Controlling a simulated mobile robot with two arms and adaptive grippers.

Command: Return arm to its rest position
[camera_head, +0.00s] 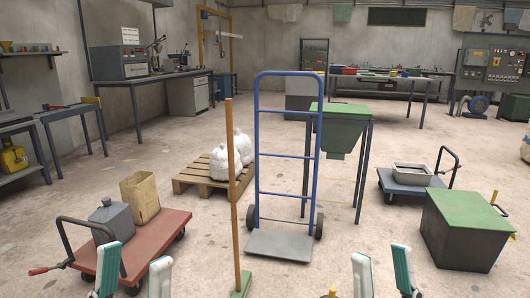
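My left gripper (134,258) shows at the bottom left of the head view, its two pale fingers with teal pads apart and nothing seen between them. It appears in front of the red platform cart. My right gripper (381,256) shows at the bottom right of centre, its two fingers also apart and empty. Both point up and away into the room. The rest of both arms is below the picture's edge.
A blue hand truck (258,150) and a wooden-handled broom (231,180) stand ahead. A red cart (168,228) is at left, a green-lidded box (468,235) at right. A pallet (190,182) with white sacks and a green hopper (340,130) stand farther back. Floor between is open.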

